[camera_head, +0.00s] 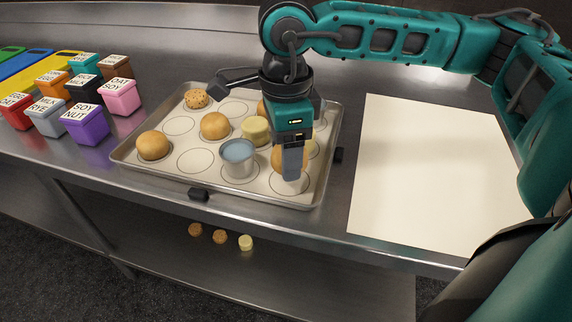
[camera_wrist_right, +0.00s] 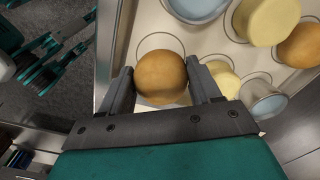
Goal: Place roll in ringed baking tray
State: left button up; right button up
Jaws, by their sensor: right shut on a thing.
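The ringed baking tray (camera_head: 160,170) is a metal tray with a pale liner printed with circles. It lies on the steel counter. My right gripper (camera_head: 290,166) is over its front right part, pointing down, shut on a round golden-brown roll (camera_head: 278,160). One finger covers part of the roll in the head view. In the right wrist view the roll (camera_wrist_right: 160,77) sits between both fingers, partly overlapping an empty printed ring (camera_wrist_right: 160,42). I cannot tell whether it touches the liner. My left gripper is not in view.
The tray also holds brown rolls (camera_head: 215,125), a pale yellow piece (camera_head: 256,130), a speckled roll (camera_head: 196,98) and a blue-topped metal cup (camera_head: 239,158). Labelled boxes (camera_head: 85,124) stand left. A bare cream sheet (camera_head: 435,175) lies right. Small pieces (camera_head: 220,237) sit on the lower shelf.

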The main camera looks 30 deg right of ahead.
notch_tip(320, 180, down, 4)
jog(key=shift+r, duration=0.2)
jog(key=shift+f+b, duration=0.2)
jog(key=shift+b, duration=0.2)
jog(key=o, duration=1)
jog(key=shift+o, duration=0.2)
jog(key=shift+r, duration=0.15)
